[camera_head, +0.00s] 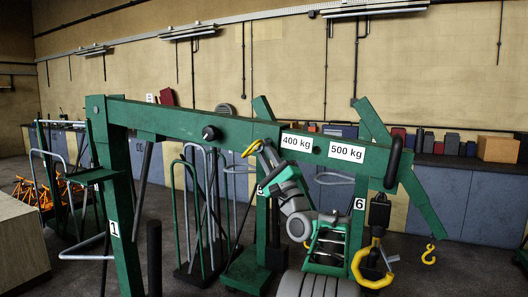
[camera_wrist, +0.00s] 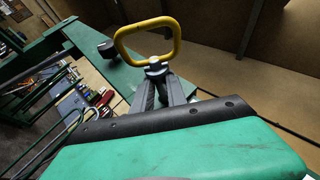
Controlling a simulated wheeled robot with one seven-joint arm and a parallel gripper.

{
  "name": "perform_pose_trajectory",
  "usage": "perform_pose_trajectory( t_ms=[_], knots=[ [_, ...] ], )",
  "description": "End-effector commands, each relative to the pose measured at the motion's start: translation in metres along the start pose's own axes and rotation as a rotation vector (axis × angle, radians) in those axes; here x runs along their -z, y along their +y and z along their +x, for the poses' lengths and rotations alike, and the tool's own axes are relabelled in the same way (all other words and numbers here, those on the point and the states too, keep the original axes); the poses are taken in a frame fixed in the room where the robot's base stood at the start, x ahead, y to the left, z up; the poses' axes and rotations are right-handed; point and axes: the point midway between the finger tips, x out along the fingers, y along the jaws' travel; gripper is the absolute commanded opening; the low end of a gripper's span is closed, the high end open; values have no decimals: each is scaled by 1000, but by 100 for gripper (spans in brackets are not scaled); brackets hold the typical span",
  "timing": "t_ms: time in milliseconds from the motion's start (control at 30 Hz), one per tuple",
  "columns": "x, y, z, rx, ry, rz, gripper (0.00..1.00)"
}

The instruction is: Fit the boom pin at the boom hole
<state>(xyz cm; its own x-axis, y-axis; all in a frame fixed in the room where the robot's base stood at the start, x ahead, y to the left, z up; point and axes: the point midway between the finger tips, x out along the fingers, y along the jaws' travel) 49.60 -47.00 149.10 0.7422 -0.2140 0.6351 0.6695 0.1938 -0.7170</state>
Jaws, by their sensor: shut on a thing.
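The boom pin has a yellow loop handle (camera_head: 251,148), which stands out large in the wrist view (camera_wrist: 177,38). My gripper (camera_head: 262,148) is shut on the pin just below the loop; its grey fingers also show in the wrist view (camera_wrist: 158,78). The pin's shaft is hidden. The green boom (camera_head: 165,120) runs behind my gripper, and I cannot tell whether the pin touches it. A small dark round spot (camera_head: 317,150) lies between the 400 kg and 500 kg labels; I cannot tell whether it is the boom hole.
A black round knob (camera_head: 210,133) sits on the boom left of my gripper. A yellow hook (camera_head: 429,254) hangs from the boom's right end. Green posts and upright handles stand below the boom. A wooden block (camera_head: 20,240) is at the far left. Blue cabinets line the back wall.

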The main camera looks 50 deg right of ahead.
Motion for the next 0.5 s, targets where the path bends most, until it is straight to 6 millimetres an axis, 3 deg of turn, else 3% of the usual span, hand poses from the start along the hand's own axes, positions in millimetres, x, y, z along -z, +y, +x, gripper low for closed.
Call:
perform_pose_trajectory(
  t_ms=[500],
  knots=[
    [11, -2, 7, 2, -2, -1, 0]
  ],
)
